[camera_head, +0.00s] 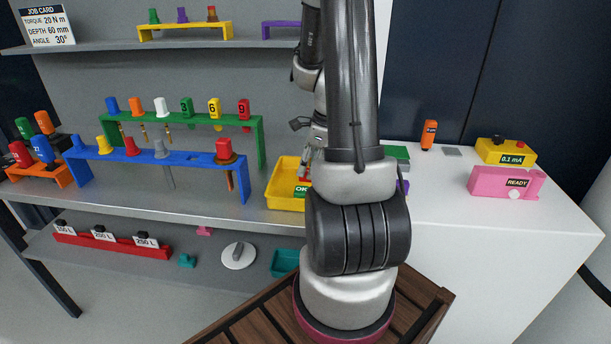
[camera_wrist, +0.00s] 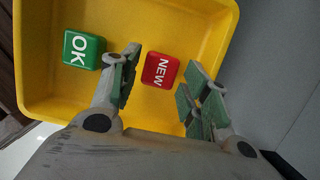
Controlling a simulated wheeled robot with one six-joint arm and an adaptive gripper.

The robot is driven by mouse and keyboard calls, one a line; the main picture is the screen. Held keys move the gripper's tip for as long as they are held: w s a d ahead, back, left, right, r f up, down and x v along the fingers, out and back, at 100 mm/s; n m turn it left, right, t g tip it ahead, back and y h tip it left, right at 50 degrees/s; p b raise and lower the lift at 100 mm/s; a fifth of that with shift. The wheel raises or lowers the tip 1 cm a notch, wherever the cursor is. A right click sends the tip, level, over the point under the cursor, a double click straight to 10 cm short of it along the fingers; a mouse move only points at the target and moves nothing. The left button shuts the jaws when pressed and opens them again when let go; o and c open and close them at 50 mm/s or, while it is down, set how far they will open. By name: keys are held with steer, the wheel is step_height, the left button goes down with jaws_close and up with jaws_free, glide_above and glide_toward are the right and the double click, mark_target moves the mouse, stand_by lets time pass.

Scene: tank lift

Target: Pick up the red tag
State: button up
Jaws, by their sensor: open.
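The red tag (camera_wrist: 160,71), marked NEW, lies in the yellow tray (camera_wrist: 40,60) in the wrist view. A green tag (camera_wrist: 84,50), marked OK, lies to its left in the same tray. My gripper (camera_wrist: 160,85) is open, with its fingers on either side of the red tag and no visible contact. In the head view the yellow tray (camera_head: 284,186) sits on the shelf, partly hidden by my arm. My gripper (camera_head: 308,165) is above it there, and a bit of the green tag (camera_head: 301,190) shows.
A blue rack (camera_head: 130,155) and a green rack (camera_head: 255,140) with coloured tools stand left of the tray. On the white counter (camera_head: 450,215) at right are a pink box (camera_head: 500,184), a yellow meter (camera_head: 505,151) and an orange item (camera_head: 428,134). The counter's front is clear.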

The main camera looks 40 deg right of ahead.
steer(key=shift+x, duration=0.95)
steer(key=c, duration=0.6)
steer(key=shift+r, duration=0.1)
